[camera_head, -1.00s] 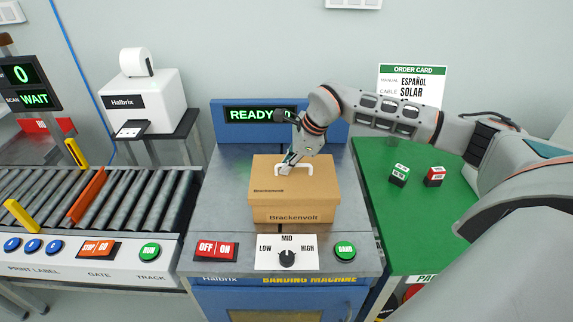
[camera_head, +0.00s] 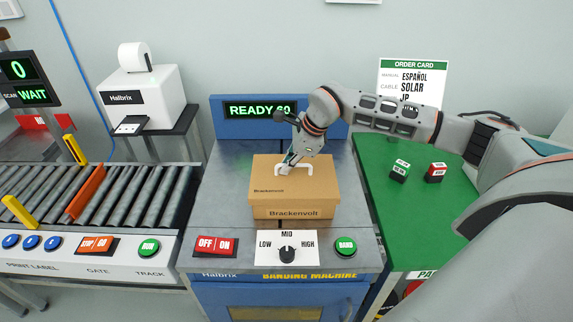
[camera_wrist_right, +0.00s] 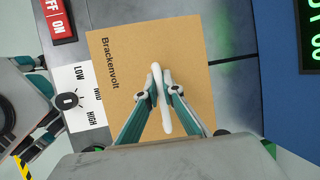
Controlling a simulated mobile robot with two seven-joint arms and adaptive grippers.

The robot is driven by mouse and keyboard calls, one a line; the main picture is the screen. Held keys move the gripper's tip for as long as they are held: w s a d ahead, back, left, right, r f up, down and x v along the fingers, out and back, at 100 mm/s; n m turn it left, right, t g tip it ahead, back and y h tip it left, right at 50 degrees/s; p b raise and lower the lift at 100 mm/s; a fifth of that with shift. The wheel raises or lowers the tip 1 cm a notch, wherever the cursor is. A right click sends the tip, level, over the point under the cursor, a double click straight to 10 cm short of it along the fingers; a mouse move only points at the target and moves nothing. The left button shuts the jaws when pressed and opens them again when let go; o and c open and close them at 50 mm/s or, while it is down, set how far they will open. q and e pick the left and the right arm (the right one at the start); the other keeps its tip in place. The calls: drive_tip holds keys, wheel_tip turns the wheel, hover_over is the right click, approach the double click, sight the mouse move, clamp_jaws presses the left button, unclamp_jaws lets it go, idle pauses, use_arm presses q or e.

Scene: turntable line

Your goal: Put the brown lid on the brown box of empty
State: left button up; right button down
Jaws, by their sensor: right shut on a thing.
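The brown lid (camera_head: 272,187), with a white handle, lies over the brown box (camera_head: 265,212) on the banding machine's grey top. It looks level and lined up with the box walls; whether a thin gap is left I cannot tell. My right gripper (camera_head: 290,165) is shut on the handle from above. In the right wrist view both fingers (camera_wrist_right: 159,92) press on the white handle (camera_wrist_right: 160,100), with the lid (camera_wrist_right: 125,75) below. The inside of the box is hidden. Part of my left gripper (camera_wrist_right: 38,135) shows at that view's left edge, its jaws unclear.
The machine has OFF/ON buttons (camera_head: 215,246), a dial (camera_head: 287,253) and a green BAND button (camera_head: 345,246) in front; its display (camera_head: 258,110) reads READY. A roller track (camera_head: 120,195) is left. A green table (camera_head: 410,220) with two small blocks is right.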

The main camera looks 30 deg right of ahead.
drive_tip(key=shift+f, duration=0.3)
idle(0.5)
drive_tip(key=c, duration=2.1)
unclamp_jaws()
drive_tip(key=shift+c, duration=0.2)
drive_tip(key=v, duration=1.2)
